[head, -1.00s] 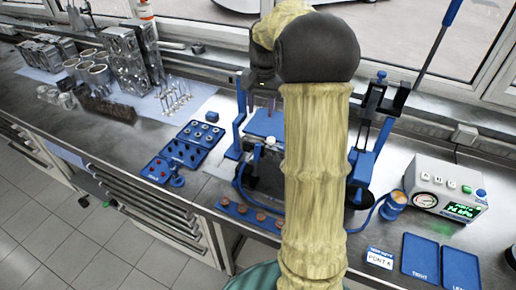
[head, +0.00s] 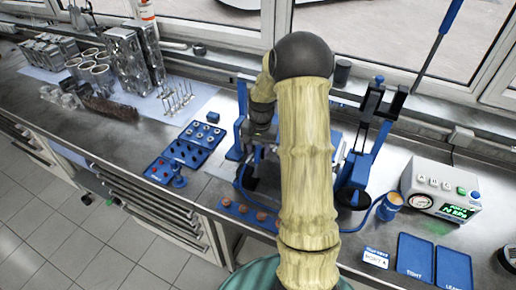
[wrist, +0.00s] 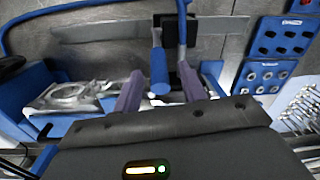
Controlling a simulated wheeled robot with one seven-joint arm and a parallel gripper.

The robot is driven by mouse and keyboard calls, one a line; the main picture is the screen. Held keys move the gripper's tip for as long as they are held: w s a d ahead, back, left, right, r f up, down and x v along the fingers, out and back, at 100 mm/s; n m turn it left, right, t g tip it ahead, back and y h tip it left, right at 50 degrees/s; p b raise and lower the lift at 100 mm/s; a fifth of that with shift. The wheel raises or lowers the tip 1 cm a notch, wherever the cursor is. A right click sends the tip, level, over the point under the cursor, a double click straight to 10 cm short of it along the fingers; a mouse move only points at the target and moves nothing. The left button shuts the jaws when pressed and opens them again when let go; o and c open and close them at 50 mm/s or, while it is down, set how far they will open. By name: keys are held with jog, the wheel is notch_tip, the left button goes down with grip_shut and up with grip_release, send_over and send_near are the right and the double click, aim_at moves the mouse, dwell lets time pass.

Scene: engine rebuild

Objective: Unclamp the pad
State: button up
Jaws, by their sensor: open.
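My gripper (wrist: 160,92) is open in the wrist view, its two purple-grey fingers apart. A blue lever handle (wrist: 159,72) shows between the fingers, with a dark block and metal strip behind it; I cannot tell whether the fingers touch it. A metal part with a round bore (wrist: 72,93) sits in the blue fixture at left. In the head view, my arm hides much of the blue fixture (head: 360,165), and the gripper is low inside it, mostly hidden. The pad cannot be made out clearly.
Blue socket trays (head: 182,153) lie left of the fixture, and a strip with several copper-coloured discs (head: 243,210) lies in front. A gauge box (head: 440,190) and two blue trays (head: 415,257) stand at right. Engine parts (head: 125,60) fill the far left.

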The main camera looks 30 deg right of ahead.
jog(key=shift+f, duration=0.65)
grip_shut()
